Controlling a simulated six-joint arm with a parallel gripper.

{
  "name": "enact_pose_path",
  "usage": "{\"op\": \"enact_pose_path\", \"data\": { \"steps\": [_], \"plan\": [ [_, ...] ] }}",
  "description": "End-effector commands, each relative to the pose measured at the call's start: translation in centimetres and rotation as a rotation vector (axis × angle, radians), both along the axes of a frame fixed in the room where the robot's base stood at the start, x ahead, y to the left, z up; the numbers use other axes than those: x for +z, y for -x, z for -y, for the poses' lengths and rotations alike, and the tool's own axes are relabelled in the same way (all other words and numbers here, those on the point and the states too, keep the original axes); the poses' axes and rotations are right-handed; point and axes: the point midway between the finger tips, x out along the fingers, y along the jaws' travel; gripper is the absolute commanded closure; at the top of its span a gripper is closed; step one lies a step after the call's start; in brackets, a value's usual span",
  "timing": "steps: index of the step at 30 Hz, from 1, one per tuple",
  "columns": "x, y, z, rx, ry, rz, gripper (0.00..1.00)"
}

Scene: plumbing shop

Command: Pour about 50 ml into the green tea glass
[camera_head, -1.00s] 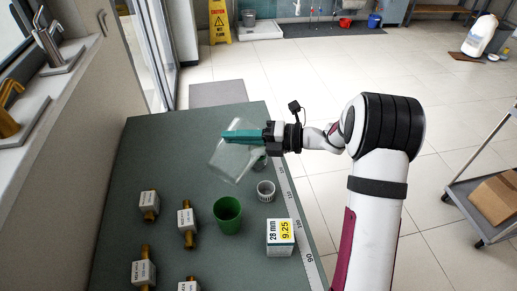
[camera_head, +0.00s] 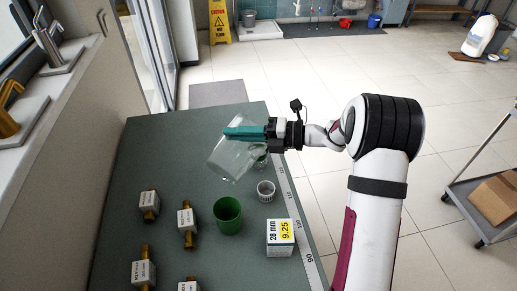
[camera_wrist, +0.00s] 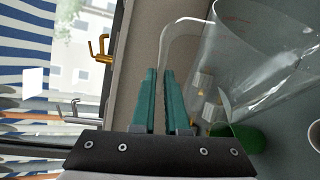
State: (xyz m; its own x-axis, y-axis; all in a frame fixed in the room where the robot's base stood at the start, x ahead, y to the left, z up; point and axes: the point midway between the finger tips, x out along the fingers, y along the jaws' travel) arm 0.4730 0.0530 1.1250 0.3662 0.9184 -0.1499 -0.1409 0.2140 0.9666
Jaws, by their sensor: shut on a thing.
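The green tea glass (camera_head: 228,216) stands upright on the dark green table; part of it also shows in the wrist view (camera_wrist: 248,139), below the clear vessel. My gripper (camera_head: 245,133) is shut on a clear jug (camera_head: 233,160), with its teal fingers on the handle (camera_wrist: 186,40). The jug is tilted and held above the table, farther back than the green glass. In the wrist view the jug's body (camera_wrist: 265,60) fills the upper right. I cannot make out a stream, or how much liquid is in the jug or glass.
A ruler strip (camera_head: 289,205) runs along the table's right edge.

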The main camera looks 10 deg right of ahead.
Motion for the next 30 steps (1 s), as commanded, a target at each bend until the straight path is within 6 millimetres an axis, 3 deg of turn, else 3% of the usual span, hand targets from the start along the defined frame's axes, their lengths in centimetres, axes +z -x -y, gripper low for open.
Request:
{"op": "enact_pose_path", "data": {
  "steps": [30],
  "plan": [
    [0.45,-0.57,0.55,0.000,-0.027,-0.027,1.00]
  ]
}}
